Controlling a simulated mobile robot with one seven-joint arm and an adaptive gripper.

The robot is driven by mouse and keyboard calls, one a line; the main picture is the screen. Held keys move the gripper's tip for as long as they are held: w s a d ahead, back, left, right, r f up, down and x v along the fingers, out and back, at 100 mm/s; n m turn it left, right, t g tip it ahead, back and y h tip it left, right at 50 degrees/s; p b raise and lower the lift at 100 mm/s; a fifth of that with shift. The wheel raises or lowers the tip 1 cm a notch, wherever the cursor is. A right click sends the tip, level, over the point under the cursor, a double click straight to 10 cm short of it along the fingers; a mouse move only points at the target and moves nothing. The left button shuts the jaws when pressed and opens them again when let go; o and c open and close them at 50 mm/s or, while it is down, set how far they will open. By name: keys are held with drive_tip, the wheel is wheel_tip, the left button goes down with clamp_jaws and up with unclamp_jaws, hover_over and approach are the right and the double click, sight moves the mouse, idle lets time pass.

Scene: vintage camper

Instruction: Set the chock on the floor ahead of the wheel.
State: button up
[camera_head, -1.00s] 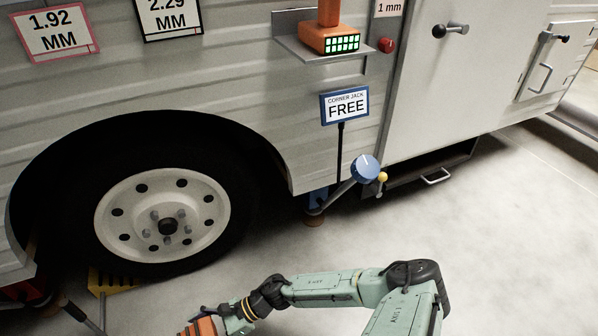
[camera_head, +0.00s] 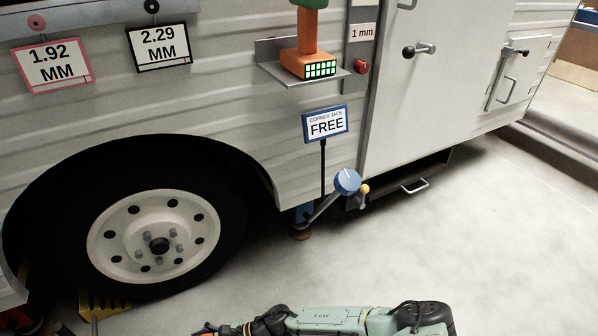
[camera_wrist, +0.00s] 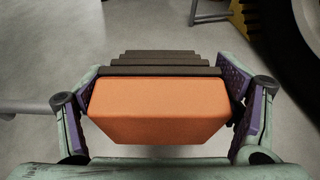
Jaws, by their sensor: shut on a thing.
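The chock (camera_wrist: 158,105) is an orange block with a dark stepped part on its far side. In the wrist view, my gripper (camera_wrist: 163,85) is shut on it, with a purple-lined finger against each side. Bare floor shows around it, so it seems held above the floor. The wheel (camera_head: 120,240) has a white rim and black tire under the camper's arch; its tire (camera_wrist: 285,35) shows at the wrist view's upper right.
A yellow-and-black block (camera_head: 105,304) sits at the wheel's foot; yellow also shows in the wrist view (camera_wrist: 240,15). A corner jack (camera_head: 303,220) with a blue-knobbed crank (camera_head: 347,182) stands right of the wheel. Floor (camera_head: 480,240) at right is clear.

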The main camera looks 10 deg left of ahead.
drive_tip(key=w+d+r+m+t+h+p, duration=0.1)
drive_tip(key=w+d+r+m+t+p, duration=0.4)
drive_tip(key=w+d+m+t, duration=0.3)
drive_tip(key=w+d+r+m+t+h+p, duration=0.1)
drive_tip(key=w+d+r+m+t+p, duration=0.5)
drive_tip(key=w, duration=0.4)
drive_tip(key=w+d+r+m+t+h+p, duration=0.2)
drive_tip(key=d+r+m+h, duration=0.2)
drive_tip(key=d, duration=0.5)
drive_tip(key=w+d+r+m+t+h+p, duration=0.3)
drive_tip(key=d+r+m+h, duration=0.1)
drive_tip(key=d, duration=0.5)
drive_tip(key=shift+w+d+r+m+h, duration=0.2)
drive_tip(key=shift+w+r+m+h, duration=0.25)
drive_tip(key=shift+h, duration=0.65)
drive_tip(key=shift+s+f, duration=0.15)
drive_tip(key=shift+s+d, duration=0.1)
drive_tip(key=shift+s, duration=0.6)
